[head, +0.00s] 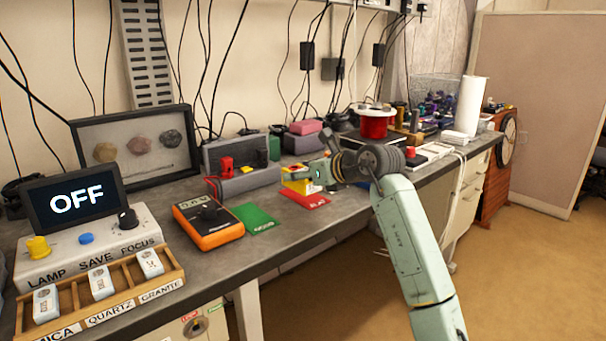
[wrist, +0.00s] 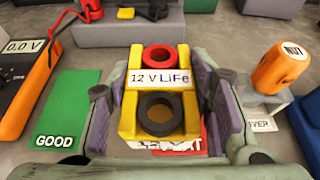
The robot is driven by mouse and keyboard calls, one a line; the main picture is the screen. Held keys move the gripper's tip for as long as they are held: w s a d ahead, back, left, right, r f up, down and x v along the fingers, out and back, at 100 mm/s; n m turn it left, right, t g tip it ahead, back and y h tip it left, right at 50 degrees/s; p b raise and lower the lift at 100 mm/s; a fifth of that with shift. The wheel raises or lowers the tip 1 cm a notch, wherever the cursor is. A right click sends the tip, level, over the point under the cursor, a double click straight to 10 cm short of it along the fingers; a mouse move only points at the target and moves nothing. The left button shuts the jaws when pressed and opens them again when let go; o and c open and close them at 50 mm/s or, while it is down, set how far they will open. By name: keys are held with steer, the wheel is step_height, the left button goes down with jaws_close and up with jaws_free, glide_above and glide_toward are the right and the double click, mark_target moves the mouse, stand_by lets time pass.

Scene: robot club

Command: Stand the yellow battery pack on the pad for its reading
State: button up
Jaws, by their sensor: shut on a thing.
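The yellow battery pack (wrist: 130,106), labelled "12 V LiFe", has a red ring terminal and a black ring terminal on top. It is upright between the fingers of my gripper (wrist: 163,104), which is shut on its sides. In the head view the pack (head: 297,186) shows partly behind my gripper (head: 320,174), over the red card (head: 302,201). In the wrist view the pack hides most of that card, and I cannot tell whether it touches it. An orange meter (wrist: 34,62) reads "0.0 V"; it also shows in the head view (head: 207,221). I cannot tell which surface is the reading pad.
A green card (wrist: 72,105) marked "GOOD" lies left of the pack. An orange driver marked "NUT" (wrist: 281,68) stands to the right. A grey unit (head: 241,166) with red and yellow parts stands behind. The "OFF" screen console (head: 85,250) and sample rack (head: 95,300) are at left.

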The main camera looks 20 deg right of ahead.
mark_target(302, 167)
steer(key=w, duration=0.2)
steer(key=w+d+p, duration=0.1)
steer(key=shift+w+d+f, duration=0.1)
steer(key=shift+w+d, duration=0.1)
steer(key=shift+w, duration=0.2)
steer(key=shift+f+p, duration=0.5)
steer(key=shift+f, duration=1.3)
steer(key=shift+f, duration=0.15)
steer(key=o, duration=1.4)
steer(key=shift+d+r, duration=0.1)
steer(key=shift+r, duration=0.1)
steer(key=b+v, duration=0.3)
steer(key=v, duration=0.9)
steer(key=shift+f, duration=0.15)
